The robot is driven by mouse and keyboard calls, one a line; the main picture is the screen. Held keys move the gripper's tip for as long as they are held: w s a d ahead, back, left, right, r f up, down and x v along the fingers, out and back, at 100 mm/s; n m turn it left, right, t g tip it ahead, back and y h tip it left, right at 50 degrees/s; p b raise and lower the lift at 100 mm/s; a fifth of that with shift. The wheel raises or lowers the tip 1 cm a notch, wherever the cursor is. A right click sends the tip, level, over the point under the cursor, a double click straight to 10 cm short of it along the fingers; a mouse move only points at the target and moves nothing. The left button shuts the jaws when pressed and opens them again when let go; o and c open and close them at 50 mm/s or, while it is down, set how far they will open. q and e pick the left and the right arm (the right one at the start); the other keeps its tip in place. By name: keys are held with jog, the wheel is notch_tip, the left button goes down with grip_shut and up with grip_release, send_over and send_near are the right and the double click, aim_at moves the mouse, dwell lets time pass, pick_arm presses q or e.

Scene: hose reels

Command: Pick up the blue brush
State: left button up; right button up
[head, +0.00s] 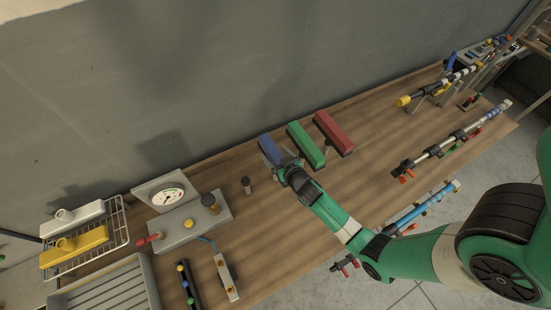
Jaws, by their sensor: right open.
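The blue brush (270,148) lies on the wooden bench near the wall, left of a green brush (306,145) and a red brush (334,132). My right gripper (280,160) is at the near end of the blue brush, with its open jaws around or just over that end. The gripper hides part of the brush, and I cannot tell whether the fingers touch it. My left gripper is not in view.
A grey gauge box (190,222) and a small dark knob (246,185) stand to the left. A wire rack (118,222) holds a white and a yellow brush. Hose rods lie at the right. The bench (385,130) is clear right of the red brush.

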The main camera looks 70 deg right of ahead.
grip_shut()
dwell(0.3)
jog(key=shift+r, duration=0.1)
jog(key=shift+r, duration=0.25)
jog(key=r, duration=0.1)
jog(key=r+p, duration=0.2)
jog(key=shift+s+r, duration=0.35)
jog(key=shift+r, duration=0.05)
jog(key=s+r+p, duration=0.2)
jog(key=s+r, duration=0.6)
jog(key=s, duration=0.5)
jog(key=shift+s+d+r, duration=0.15)
jog(key=shift+d+r, duration=0.2)
jog(key=shift+d, duration=0.1)
